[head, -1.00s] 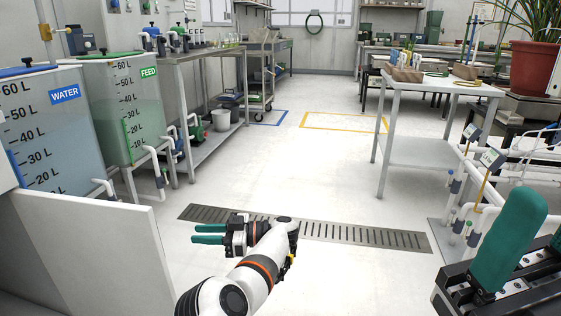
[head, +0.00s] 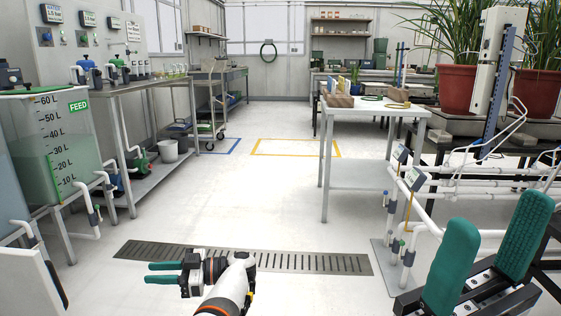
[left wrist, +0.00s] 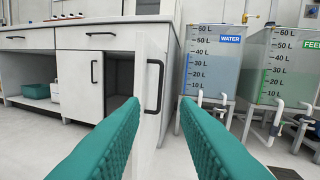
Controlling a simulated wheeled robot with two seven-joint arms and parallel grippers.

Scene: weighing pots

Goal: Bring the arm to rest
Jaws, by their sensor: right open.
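My left gripper (head: 149,272) is low in the head view, with its teal fingers pointing left and a gap between them. In the left wrist view its two fingers (left wrist: 162,100) stand apart with nothing between them. It is in the air above the white floor, near the drain grate (head: 230,258). My right gripper (head: 498,222) is at the lower right of the head view, with two teal fingers spread and nothing held. Most of the right arm is out of view.
A white cabinet (left wrist: 85,75) with a door standing open is ahead of the left gripper. The WATER tank (left wrist: 215,60) and FEED tank (head: 48,140) stand at left. A white table (head: 372,115) and white pipes (head: 475,178) are at right. The middle floor is clear.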

